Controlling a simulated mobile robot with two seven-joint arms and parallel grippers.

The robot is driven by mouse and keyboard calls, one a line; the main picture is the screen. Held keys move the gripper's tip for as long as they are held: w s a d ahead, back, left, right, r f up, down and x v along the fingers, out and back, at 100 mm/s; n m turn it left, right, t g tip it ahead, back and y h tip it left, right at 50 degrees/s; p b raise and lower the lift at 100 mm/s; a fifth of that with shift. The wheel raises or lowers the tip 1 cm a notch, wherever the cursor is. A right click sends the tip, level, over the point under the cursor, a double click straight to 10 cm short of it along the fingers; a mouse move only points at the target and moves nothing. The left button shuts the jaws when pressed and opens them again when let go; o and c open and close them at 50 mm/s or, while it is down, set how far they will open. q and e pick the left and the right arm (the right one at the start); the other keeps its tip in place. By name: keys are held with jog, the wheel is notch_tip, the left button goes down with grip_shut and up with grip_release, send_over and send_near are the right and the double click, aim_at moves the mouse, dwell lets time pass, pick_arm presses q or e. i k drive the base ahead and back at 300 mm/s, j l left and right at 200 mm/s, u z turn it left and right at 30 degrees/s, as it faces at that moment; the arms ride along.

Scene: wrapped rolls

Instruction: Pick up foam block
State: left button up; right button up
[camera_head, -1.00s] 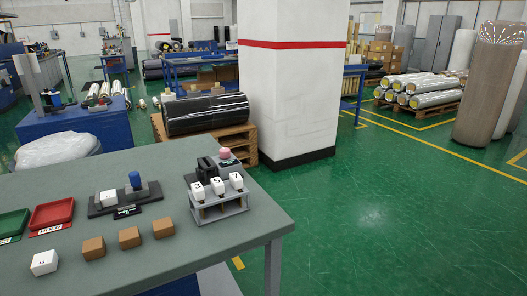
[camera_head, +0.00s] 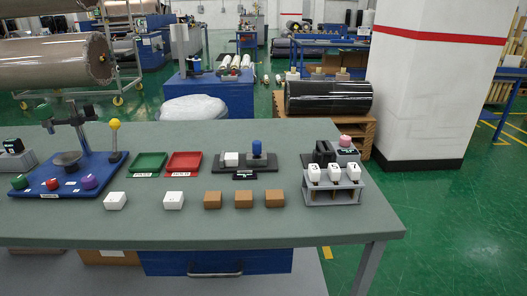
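A grey-green table (camera_head: 150,230) spans the view. Along its front part stand two white blocks (camera_head: 115,201) (camera_head: 174,201) and three brown blocks (camera_head: 212,200) (camera_head: 244,200) (camera_head: 274,200) in a row, spaced apart. Which of these is the foam block I cannot tell by look alone. Neither of my grippers shows in the head view.
Behind the row are a green tray (camera_head: 149,163), a red tray (camera_head: 184,162) and a dark holder with a blue knob (camera_head: 257,148). A grey rack with white pieces (camera_head: 334,188) stands right. A blue fixture board (camera_head: 60,184) stands left. The front table strip is clear.

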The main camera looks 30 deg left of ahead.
aim_at(232, 159)
jog(key=u, duration=2.1)
jog(key=k+l+u, duration=0.1)
jog(key=l, duration=0.25)
jog(key=k+l+u, duration=0.1)
jog(key=l, duration=0.25)
jog(key=i, duration=0.3)
